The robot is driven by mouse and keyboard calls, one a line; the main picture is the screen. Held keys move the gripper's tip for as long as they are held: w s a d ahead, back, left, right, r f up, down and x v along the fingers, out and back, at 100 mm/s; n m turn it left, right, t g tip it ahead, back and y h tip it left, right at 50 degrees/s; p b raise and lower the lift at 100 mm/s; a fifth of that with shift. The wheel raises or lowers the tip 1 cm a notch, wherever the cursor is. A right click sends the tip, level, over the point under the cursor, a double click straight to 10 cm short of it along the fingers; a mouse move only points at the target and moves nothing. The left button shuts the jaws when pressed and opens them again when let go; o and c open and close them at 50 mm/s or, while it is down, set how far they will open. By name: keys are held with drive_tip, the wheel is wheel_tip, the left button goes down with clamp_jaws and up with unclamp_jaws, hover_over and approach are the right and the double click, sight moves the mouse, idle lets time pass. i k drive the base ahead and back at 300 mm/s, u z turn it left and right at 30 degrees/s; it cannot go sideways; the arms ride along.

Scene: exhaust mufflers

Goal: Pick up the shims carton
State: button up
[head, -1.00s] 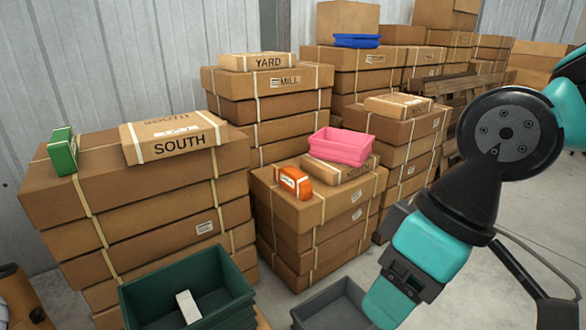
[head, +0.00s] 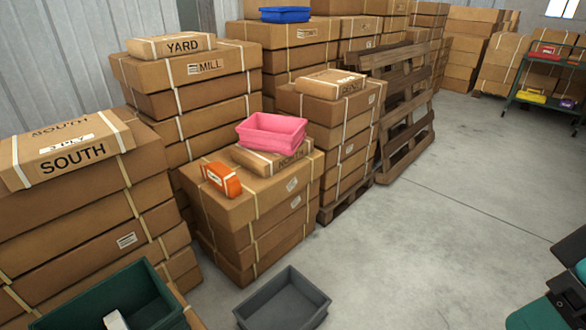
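A small orange carton (head: 222,179) with a white label lies on top of the stack of brown boxes (head: 255,197) in the middle, left of a pink bin. A narrow white carton (head: 115,320) stands in the dark green bin (head: 150,293) at the bottom left, cut off by the frame edge. The print on both is too small to read, so I cannot tell which, if either, is the shims carton. Only teal and dark parts of my arm show at the lower right. My gripper is not visible.
The pink bin (head: 272,131) rests on a box marked NORTH (head: 280,160). A grey empty bin (head: 283,300) is on the floor in front. Wooden pallets (head: 405,115) lean behind. Open concrete floor lies to the right, with a shelf cart (head: 548,85) far back.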

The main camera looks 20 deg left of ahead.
sight(219, 175)
drive_tip(key=z, duration=0.2)
drive_tip(key=i, duration=4.45)
drive_tip(key=u, duration=4.7)
drive_tip(key=i, duration=0.5)
drive_tip(key=z, duration=0.05)
